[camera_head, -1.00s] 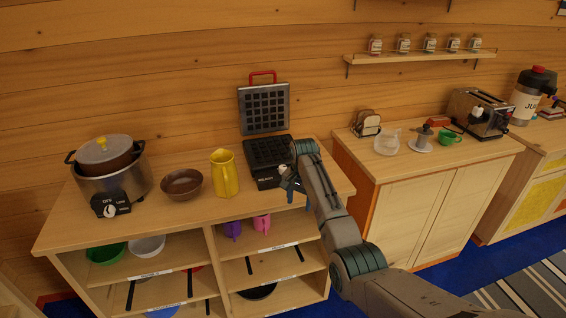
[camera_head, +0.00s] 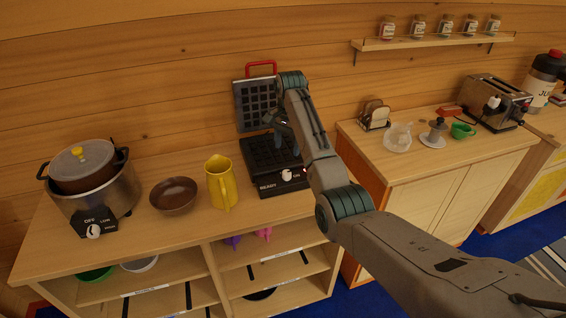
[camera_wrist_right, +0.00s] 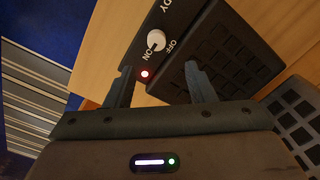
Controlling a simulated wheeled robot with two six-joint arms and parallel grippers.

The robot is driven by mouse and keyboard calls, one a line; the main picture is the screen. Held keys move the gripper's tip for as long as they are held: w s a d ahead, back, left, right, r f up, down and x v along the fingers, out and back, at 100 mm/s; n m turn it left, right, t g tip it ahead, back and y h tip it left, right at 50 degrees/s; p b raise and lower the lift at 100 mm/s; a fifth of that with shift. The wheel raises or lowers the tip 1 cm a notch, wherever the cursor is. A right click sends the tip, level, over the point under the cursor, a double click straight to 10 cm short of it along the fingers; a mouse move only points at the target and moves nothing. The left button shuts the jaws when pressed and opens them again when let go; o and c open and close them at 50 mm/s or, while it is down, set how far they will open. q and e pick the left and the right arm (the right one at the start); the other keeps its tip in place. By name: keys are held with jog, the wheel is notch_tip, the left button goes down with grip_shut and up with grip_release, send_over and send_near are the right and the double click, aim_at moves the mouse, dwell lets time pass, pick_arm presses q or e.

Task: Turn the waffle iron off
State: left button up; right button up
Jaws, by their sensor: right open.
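The waffle iron (camera_head: 270,156) stands on the counter with its lid (camera_head: 252,108) raised, showing the dark grid plates. Its front panel carries the word READY and a white knob (camera_head: 288,175). In the right wrist view the knob (camera_wrist_right: 156,40) sits between OFF and ON labels, beside a glowing red light (camera_wrist_right: 145,74); I cannot tell which label it points to. My right gripper (camera_head: 274,118) is open and empty above the lower plate, in front of the lid. In the wrist view its fingers (camera_wrist_right: 158,68) are spread, with the knob beyond them. My left gripper is not in view.
A yellow jug (camera_head: 219,184), a brown bowl (camera_head: 174,195) and a pot cooker (camera_head: 95,188) stand left of the iron. My right arm crosses the gap to the right counter, which holds a toaster (camera_head: 497,105) and a glass jug (camera_head: 398,138).

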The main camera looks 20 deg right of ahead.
jog(key=p, duration=0.3)
send_over(287, 172)
jog(key=f, duration=0.6)
jog(key=shift+s, duration=0.4)
jog(key=shift+w+f, duration=0.15)
jog(key=shift+f, duration=0.85)
jog(key=shift+w+f, duration=0.15)
jog(key=shift+f, duration=0.85)
jog(key=shift+c, duration=1.3)
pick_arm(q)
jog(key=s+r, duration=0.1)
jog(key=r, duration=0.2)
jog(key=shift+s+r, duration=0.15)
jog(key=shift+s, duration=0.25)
pick_arm(e)
jog(key=c, duration=0.7)
